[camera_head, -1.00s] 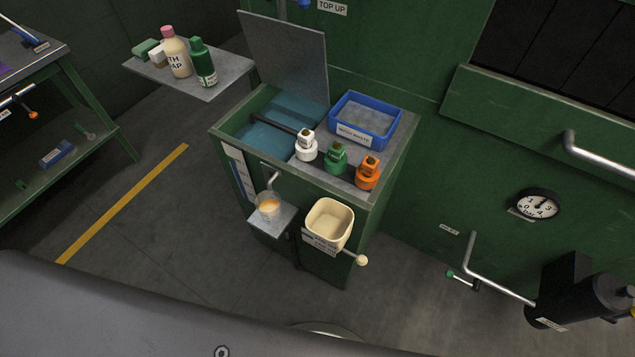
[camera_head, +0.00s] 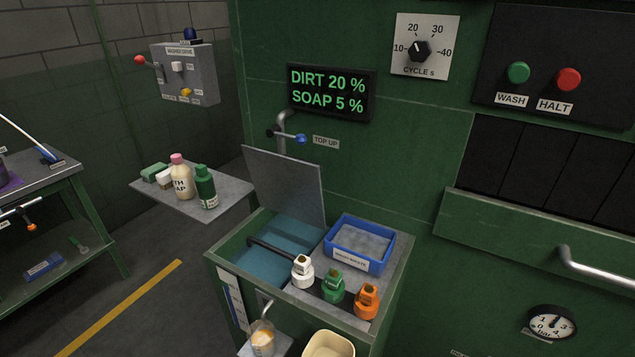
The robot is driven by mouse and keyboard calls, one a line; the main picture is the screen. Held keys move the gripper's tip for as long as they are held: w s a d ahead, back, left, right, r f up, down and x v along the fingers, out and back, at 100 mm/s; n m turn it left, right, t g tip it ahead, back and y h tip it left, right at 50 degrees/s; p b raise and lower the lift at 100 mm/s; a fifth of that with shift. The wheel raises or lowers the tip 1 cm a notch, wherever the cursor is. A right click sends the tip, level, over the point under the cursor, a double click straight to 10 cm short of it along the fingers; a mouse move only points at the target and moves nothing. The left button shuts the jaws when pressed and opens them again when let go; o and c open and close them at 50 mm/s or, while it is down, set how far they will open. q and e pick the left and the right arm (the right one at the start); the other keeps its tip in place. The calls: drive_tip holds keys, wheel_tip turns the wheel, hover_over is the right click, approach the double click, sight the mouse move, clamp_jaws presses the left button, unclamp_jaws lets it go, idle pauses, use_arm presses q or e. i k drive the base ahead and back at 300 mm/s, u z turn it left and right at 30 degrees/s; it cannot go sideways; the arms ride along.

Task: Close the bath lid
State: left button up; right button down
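The bath lid (camera_head: 287,186) is a grey flat panel. It stands open, tilted up at the back left of the green bath cabinet (camera_head: 390,318). Below it the bath (camera_head: 283,236) shows blue liquid, with a dark bar across its opening. Neither of my grippers is in view.
A tap with a blue knob (camera_head: 301,139) is behind the lid. A side shelf (camera_head: 228,190) with bottles is at left.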

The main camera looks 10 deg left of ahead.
sight(288, 185)
drive_tip(key=u, duration=2.3)
drive_tip(key=k, duration=0.9)
drive_tip(key=z, duration=1.1)
drive_tip(key=i, duration=0.5)
